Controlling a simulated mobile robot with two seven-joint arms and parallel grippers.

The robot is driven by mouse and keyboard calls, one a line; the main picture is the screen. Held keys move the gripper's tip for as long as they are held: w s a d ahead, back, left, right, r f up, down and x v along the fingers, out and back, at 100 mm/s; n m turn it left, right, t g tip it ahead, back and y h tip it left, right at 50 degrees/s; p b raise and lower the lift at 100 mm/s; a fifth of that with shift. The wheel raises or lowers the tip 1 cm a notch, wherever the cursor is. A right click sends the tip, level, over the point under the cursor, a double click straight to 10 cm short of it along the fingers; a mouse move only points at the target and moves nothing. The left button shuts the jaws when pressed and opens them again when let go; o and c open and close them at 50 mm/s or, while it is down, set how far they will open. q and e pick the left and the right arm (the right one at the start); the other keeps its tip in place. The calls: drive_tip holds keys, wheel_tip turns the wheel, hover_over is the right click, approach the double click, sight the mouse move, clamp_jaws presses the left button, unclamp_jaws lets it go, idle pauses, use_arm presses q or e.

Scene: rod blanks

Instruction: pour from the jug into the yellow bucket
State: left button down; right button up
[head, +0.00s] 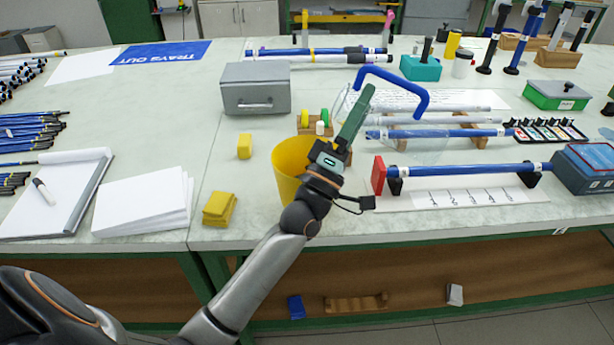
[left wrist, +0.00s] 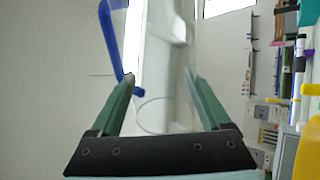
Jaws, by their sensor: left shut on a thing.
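The yellow bucket (head: 288,168) stands near the front of the table in the head view, its right side partly hidden by my left gripper and wrist. My left gripper (head: 358,115) is above and to the right of the bucket, shut on the clear jug (head: 408,148). The jug's blue handle (head: 395,76) is uppermost, so the jug looks tilted well over. In the left wrist view the clear jug (left wrist: 163,85) is between the fingers, with the blue handle (left wrist: 108,40) at left. Its faint outline hides where its mouth is, and I cannot see any liquid. My right gripper is not in view.
Yellow blocks (head: 219,208) and a paper stack (head: 145,202) lie left of the bucket. A grey box (head: 256,88) is behind it. A blue rod on a stand with a red end plate (head: 378,175) is close on the right. Bare table lies in front of the bucket.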

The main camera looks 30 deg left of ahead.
use_arm(q)
drive_tip(key=shift+d+r+m+h, duration=0.1)
drive_tip(key=shift+r+m+h, duration=0.25)
drive_tip(key=shift+m+h, duration=0.15)
drive_tip(key=shift+f, duration=0.1)
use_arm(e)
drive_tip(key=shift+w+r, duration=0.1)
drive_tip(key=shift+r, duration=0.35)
